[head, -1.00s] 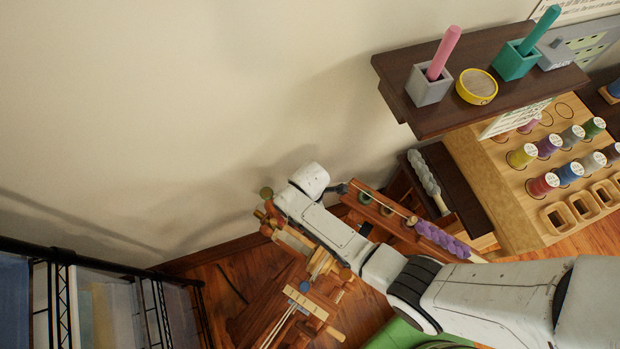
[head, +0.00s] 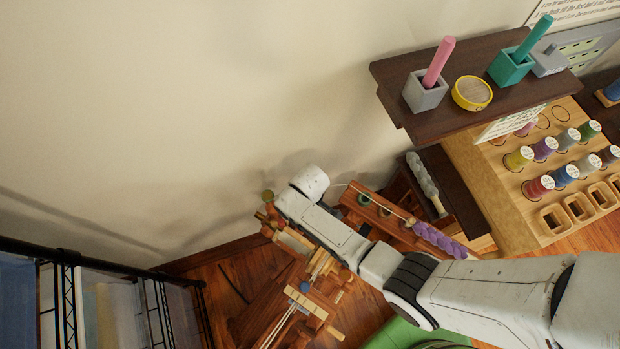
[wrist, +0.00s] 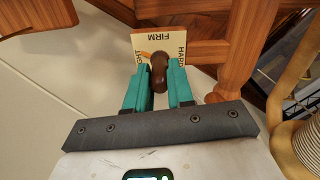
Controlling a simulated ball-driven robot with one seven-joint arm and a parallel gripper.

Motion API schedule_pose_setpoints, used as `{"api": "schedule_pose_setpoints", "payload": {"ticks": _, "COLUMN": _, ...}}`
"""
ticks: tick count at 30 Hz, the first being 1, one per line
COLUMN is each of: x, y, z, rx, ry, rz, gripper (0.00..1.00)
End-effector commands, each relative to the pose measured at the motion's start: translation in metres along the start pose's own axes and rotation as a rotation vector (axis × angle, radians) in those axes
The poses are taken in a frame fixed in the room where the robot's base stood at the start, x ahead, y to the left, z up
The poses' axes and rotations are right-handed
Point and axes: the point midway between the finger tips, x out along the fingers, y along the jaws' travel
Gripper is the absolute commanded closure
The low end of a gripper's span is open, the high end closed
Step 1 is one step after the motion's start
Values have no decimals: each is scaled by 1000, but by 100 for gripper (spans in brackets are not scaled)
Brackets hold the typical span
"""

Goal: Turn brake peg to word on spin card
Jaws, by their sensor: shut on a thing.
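The brake peg (wrist: 159,68) is a dark brown rounded knob, in the middle of the wrist view. My gripper (wrist: 159,84) has two green fingers, one on each side of the peg, and is shut on it. Behind the peg is a pale square card (wrist: 147,42) with an orange edge. It reads FIRM upside down at the top, HARD at the right, and a partly hidden word ending in GHT at the left. In the head view the wooden spinning wheel frame (head: 275,300) stands low by the wall; my arm hides the peg and fingers there.
A dark shelf (head: 415,118) with grey and green pen holders is on the right. Below it is a spool board (head: 520,215) with several threads. A black wire rack (head: 100,262) stands at lower left. A thread-wound part (wrist: 306,140) is close on the right in the wrist view.

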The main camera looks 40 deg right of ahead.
Motion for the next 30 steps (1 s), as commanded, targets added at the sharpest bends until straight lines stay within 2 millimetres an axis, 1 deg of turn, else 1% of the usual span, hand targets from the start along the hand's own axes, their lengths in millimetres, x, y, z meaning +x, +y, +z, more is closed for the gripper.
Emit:
{"api": "schedule_pose_setpoints", "payload": {"ticks": 3, "x": 0, "y": 0, "z": 0, "rx": 50, "ry": 1, "rz": 0, "gripper": 100}}
{"api": "schedule_pose_setpoints", "payload": {"ticks": 9, "x": 0, "y": 0, "z": -1, "rx": 97, "ry": 1, "rz": 0, "gripper": 100}}
{"api": "schedule_pose_setpoints", "payload": {"ticks": 23, "x": 0, "y": 0, "z": -1, "rx": 111, "ry": 2, "rz": 0, "gripper": 100}}
{"api": "schedule_pose_setpoints", "payload": {"ticks": 24, "x": 0, "y": 0, "z": -1, "rx": 111, "ry": 2, "rz": 0, "gripper": 77}}
{"api": "schedule_pose_setpoints", "payload": {"ticks": 30, "x": 0, "y": 0, "z": 0, "rx": 110, "ry": 1, "rz": 0, "gripper": 58}}
